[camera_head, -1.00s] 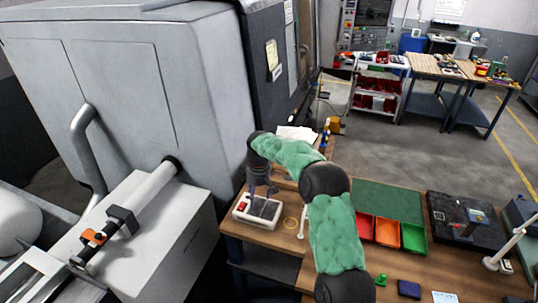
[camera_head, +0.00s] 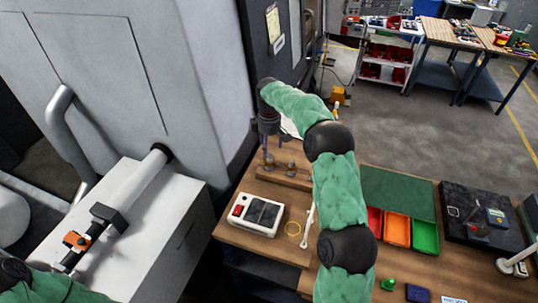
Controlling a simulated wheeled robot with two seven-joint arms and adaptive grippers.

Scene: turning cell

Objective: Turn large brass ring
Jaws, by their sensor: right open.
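A thin brass-coloured ring (camera_head: 293,228) lies flat on the wooden bench, just right of a white box with dark pads and a red switch (camera_head: 255,214). My right gripper (camera_head: 268,152) points down, open, above the back left of the bench. It is behind the white box and well away from the ring. Small brownish round pieces (camera_head: 291,170) stand on a wooden block (camera_head: 286,180) at its fingertips; whether they touch is too small to tell. My left arm shows at the bottom left, but its gripper is out of view.
A white stick-like tool (camera_head: 309,222) lies right of the ring. Red, orange and green bins (camera_head: 397,229) and a green mat (camera_head: 397,192) are further right. The large grey machine (camera_head: 110,80) stands left of the bench. Bench space around the ring is mostly clear.

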